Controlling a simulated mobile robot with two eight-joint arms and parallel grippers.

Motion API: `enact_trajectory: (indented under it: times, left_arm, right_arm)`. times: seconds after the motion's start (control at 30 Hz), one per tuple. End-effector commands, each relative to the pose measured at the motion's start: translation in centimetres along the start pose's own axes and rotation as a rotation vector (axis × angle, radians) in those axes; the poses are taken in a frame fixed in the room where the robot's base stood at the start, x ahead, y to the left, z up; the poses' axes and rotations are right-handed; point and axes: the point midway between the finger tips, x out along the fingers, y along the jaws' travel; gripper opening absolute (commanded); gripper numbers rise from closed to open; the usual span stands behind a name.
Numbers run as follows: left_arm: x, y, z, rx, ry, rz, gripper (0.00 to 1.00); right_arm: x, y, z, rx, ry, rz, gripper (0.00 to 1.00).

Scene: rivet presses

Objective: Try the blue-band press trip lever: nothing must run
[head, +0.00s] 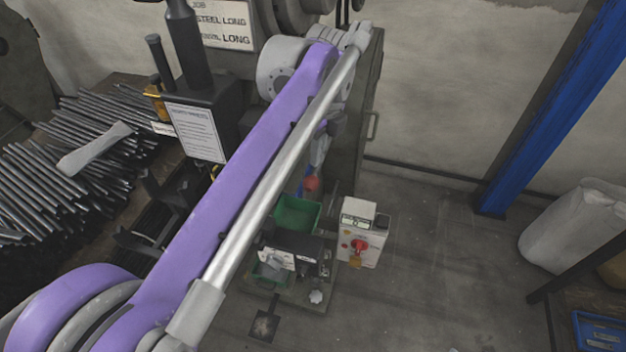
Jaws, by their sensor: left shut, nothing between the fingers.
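The press (296,246) stands low in the middle, partly hidden behind my purple left arm. A red ball knob (311,184), which looks like the end of its trip lever, shows just right of my arm. My left gripper (318,158) is shut and empty, mostly hidden behind the arm, just above the red knob. I cannot tell whether it touches the knob. A light control box (370,238) right of the press has a red switch (359,245) with a yellow-brown item (355,262) at it, perhaps a lock. My right gripper is not in view.
A green bin (297,213) sits behind the press. Many metal rods (75,160) lie on a bench at left, near a posted notice (197,132). A blue column (545,110) and a pale sack (578,225) are at right. The floor between is clear.

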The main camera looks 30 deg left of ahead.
Motion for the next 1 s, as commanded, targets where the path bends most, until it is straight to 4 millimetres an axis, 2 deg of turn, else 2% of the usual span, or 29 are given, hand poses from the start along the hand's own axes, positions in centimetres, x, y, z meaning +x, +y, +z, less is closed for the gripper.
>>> enact_trajectory:
  times: [0.27, 0.73, 1.0]
  left_arm:
    - [1.1, 0.0, 0.0, -0.001, 0.000, 0.001, 0.00]
    - [6.6, 0.1, 0.0, -0.002, 0.000, 0.001, 0.00]
    - [7.1, 0.0, 0.0, -0.001, 0.000, -0.001, 0.00]
  right_arm:
    - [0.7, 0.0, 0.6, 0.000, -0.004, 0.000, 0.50]
    - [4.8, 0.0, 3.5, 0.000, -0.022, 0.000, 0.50]
    - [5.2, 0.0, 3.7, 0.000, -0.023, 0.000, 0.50]
